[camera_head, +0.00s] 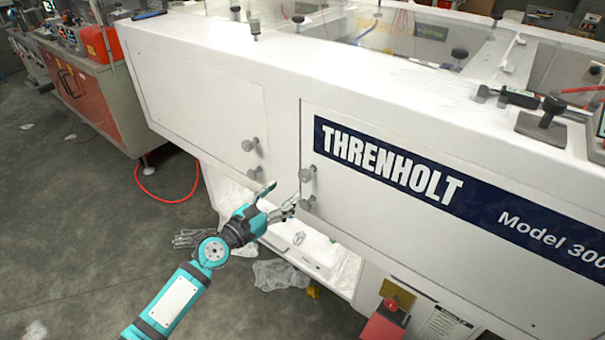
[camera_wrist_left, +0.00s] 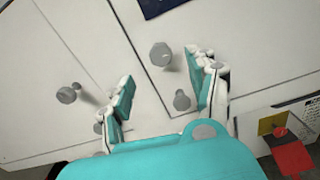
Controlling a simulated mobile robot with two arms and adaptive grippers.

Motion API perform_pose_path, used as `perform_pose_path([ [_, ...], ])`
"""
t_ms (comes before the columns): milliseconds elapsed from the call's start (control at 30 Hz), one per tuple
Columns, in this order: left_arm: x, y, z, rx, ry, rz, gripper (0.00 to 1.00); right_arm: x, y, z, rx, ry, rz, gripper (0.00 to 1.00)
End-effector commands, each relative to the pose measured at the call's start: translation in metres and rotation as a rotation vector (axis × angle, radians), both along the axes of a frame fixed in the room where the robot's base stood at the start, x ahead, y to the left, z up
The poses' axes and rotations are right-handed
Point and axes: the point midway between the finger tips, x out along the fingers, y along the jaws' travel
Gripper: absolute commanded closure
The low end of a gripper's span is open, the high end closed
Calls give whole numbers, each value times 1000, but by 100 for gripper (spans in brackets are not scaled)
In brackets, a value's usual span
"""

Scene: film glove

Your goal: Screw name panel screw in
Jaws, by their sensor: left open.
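The white name panel (camera_head: 400,243) with a dark blue THRENHOLT band is on the side of the machine. Two grey knobbed screws stand out near its left edge, an upper one (camera_head: 307,173) and a lower one (camera_head: 308,204). My left gripper (camera_head: 285,193) is open and empty, just left of these screws. In the left wrist view, the gripper's spread fingers (camera_wrist_left: 159,70) flank the view of the upper screw (camera_wrist_left: 160,54) and lower screw (camera_wrist_left: 182,100). I cannot tell how deep either screw sits. My right gripper is out of view.
The panel to the left has two similar screws, upper (camera_head: 247,146) and lower (camera_head: 254,173). A white tray ledge (camera_head: 340,278) juts out below. A red box (camera_head: 385,322) hangs at lower right. Clear plastic (camera_head: 278,274) and a red hose (camera_head: 168,200) lie on the floor.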

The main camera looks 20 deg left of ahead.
Motion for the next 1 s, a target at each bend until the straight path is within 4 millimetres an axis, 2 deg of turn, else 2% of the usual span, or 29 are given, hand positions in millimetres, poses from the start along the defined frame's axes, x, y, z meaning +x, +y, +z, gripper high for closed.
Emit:
perform_pose_path([
  [33, 12, -4, 2, -1, -3, 0, 41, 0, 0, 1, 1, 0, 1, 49],
  [200, 46, -17, 0, -1, -2, 0, 41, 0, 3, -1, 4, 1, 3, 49],
  [400, 73, -27, -1, 1, -1, 0, 41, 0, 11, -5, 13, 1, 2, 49],
  [600, 84, -31, -1, 1, 1, -1, 41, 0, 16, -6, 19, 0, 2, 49],
  [867, 85, -31, -1, 1, 1, -1, 41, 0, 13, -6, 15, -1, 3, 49],
  [1000, 85, -31, -1, 1, 1, -1, 60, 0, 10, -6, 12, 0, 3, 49],
])
